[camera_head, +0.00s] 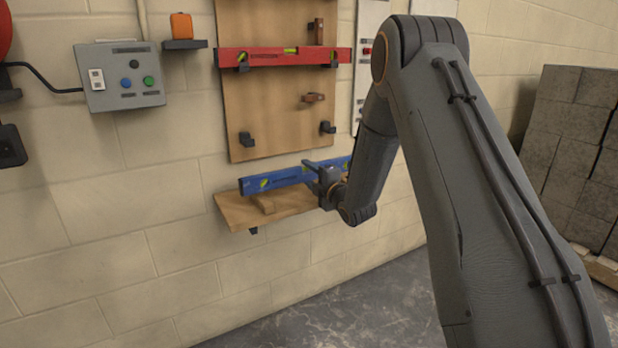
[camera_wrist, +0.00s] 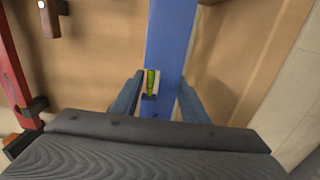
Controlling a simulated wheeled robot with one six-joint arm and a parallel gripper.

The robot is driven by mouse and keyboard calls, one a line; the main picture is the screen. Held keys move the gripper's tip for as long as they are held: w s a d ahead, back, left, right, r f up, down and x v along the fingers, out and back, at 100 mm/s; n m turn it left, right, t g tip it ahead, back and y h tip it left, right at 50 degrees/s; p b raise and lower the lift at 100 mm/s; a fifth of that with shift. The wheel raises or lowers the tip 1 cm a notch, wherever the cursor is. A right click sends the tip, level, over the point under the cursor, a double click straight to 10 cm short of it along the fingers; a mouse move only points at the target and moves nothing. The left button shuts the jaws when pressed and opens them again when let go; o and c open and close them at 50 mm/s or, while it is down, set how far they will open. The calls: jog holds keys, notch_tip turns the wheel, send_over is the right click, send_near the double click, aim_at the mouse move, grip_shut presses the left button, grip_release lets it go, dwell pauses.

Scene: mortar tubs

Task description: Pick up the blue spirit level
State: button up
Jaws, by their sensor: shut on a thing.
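The blue spirit level (camera_head: 279,179) lies lengthwise above a small wooden shelf (camera_head: 237,211) low on the wall. Whether it touches the shelf or the wooden block on it, I cannot tell. My gripper (camera_head: 322,172) is at the level's right part and is shut on it. In the wrist view the blue level (camera_wrist: 171,40) runs between the two fingers of my gripper (camera_wrist: 160,98), with a green vial (camera_wrist: 151,82) showing beside the left finger. My gripper and arm hide part of the level's right side in the head view.
A red spirit level (camera_head: 275,57) rests on brackets on the wooden board (camera_head: 270,110) above. A grey switch box (camera_head: 120,76) is on the wall at left. Stacked grey blocks (camera_head: 570,140) stand at right.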

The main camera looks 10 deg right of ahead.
jog(key=shift+r, duration=0.25)
jog(key=shift+p+v, duration=0.6)
jog(key=shift+v, duration=0.7)
jog(key=p+v, duration=0.2)
jog(key=v, duration=0.5)
jog(key=shift+s, duration=0.2)
